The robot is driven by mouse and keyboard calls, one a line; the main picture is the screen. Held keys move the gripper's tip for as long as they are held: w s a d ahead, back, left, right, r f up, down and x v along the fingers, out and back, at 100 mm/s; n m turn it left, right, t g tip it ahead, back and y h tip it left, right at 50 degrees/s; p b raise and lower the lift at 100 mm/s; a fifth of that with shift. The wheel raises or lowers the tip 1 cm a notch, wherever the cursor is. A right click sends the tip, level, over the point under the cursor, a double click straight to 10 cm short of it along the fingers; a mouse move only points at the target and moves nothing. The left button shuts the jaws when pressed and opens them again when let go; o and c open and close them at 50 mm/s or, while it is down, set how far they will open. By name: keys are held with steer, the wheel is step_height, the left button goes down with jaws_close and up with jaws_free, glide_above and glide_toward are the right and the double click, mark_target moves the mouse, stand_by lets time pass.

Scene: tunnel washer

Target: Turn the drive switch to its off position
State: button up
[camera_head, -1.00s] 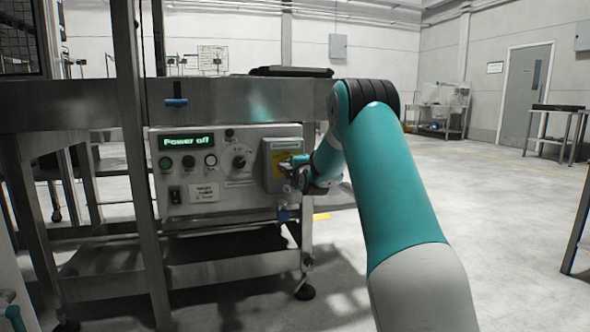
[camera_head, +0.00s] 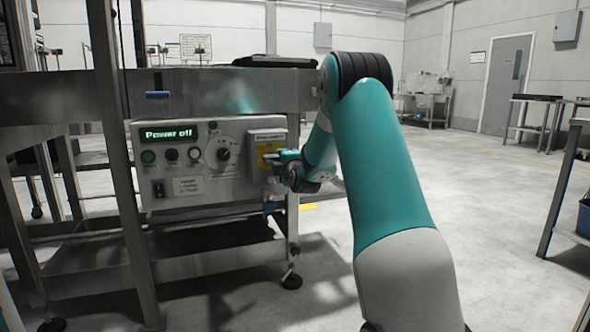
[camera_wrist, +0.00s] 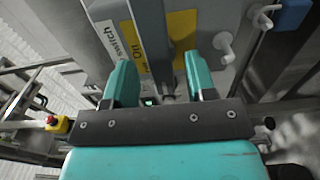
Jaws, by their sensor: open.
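The drive switch is a grey box with a yellow plate (camera_head: 266,150) on the right end of the control panel. In the wrist view its label (camera_wrist: 112,38) reads "switch", with "On" on the yellow plate (camera_wrist: 182,32). My gripper (camera_wrist: 158,82) is open, its two teal fingers spread in front of the yellow plate. A grey bar-like part (camera_wrist: 166,74), perhaps the switch handle, lies between the fingers; contact cannot be told. In the head view my gripper (camera_head: 275,164) is at the box's lower right, and the handle's position is hidden.
The control panel (camera_head: 215,190) has a green "Power off" display (camera_head: 168,134), several buttons, a rotary knob (camera_head: 224,154) and a black rocker switch (camera_head: 158,188). A metal post (camera_head: 122,190) stands left. A red-and-yellow button (camera_wrist: 54,123) shows in the wrist view.

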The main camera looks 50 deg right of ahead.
steer(key=b+v, duration=0.1)
steer(key=v, duration=1.2)
steer(key=shift+s, duration=0.15)
